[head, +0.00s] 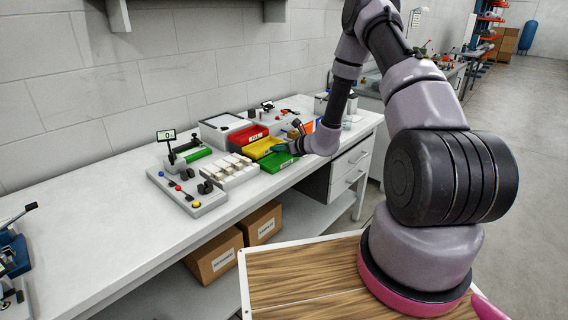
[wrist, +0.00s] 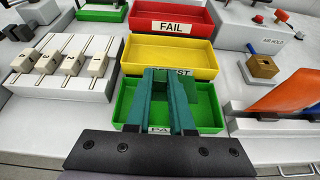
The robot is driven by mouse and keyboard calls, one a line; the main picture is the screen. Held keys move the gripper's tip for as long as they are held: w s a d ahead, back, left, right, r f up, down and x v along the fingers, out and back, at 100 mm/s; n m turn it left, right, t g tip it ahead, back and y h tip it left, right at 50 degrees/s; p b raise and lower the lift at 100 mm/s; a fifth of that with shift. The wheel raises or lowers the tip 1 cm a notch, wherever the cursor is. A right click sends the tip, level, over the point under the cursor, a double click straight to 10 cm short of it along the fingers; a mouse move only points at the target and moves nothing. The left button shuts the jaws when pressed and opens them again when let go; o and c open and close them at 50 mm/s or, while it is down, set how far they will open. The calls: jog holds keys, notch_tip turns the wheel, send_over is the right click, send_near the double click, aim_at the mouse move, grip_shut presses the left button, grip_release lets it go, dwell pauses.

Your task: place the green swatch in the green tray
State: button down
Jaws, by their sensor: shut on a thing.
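The green tray (wrist: 208,106) stands nearest the front of the bench in a row of three, and also shows in the head view (head: 272,166). Its label is partly covered and reads "PA". My gripper (wrist: 167,76) has teal fingers and is above the green tray, with the tips appearing over its back edge in the wrist view. It also shows in the head view (head: 281,149) over the trays. The fingers are shut on a thin piece, taken as the green swatch; it is mostly hidden between them and blends with their colour.
Behind the green tray are a yellow tray (wrist: 205,58) and a red "FAIL" tray (wrist: 192,15). A white block with numbered sliders (wrist: 62,76) is left. An orange part (wrist: 285,95) and a wooden block fixture (wrist: 262,66) are right.

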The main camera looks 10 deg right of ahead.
jog(key=shift+f, duration=2.9)
jog(key=shift+f, duration=0.15)
jog(key=c, duration=0.8)
grip_release()
